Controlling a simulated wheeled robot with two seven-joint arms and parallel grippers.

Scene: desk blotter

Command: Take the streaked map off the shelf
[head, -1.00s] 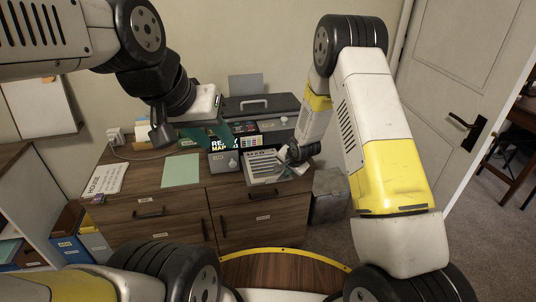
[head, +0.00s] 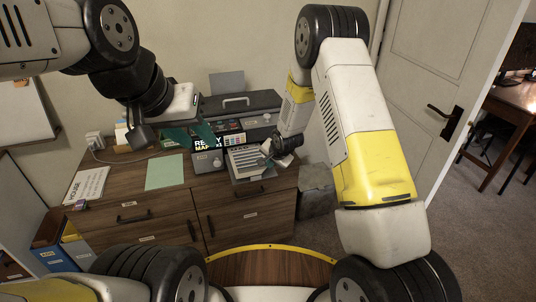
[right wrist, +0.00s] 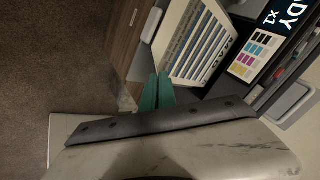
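The streaked map (head: 243,160), a white sheet with dark and bluish bands, is at the shelf (head: 250,187) on the front of the printer. It fills the upper middle of the right wrist view (right wrist: 195,42). My right gripper (head: 267,152) is at the map's right edge. In the right wrist view its two teal fingers (right wrist: 157,80) lie close together with their tips at the sheet's edge, and look shut on it. My left gripper (head: 190,135) hangs in front of the printer's left part, its teal fingers apart and empty.
The printer (head: 250,105) stands on a wooden cabinet (head: 160,205), its screen (head: 206,138) showing READY. A pale green sheet (head: 165,172) and a HOUSE sign (head: 88,186) lie at left on the cabinet top. A grey bin (head: 316,188) stands on the floor at right.

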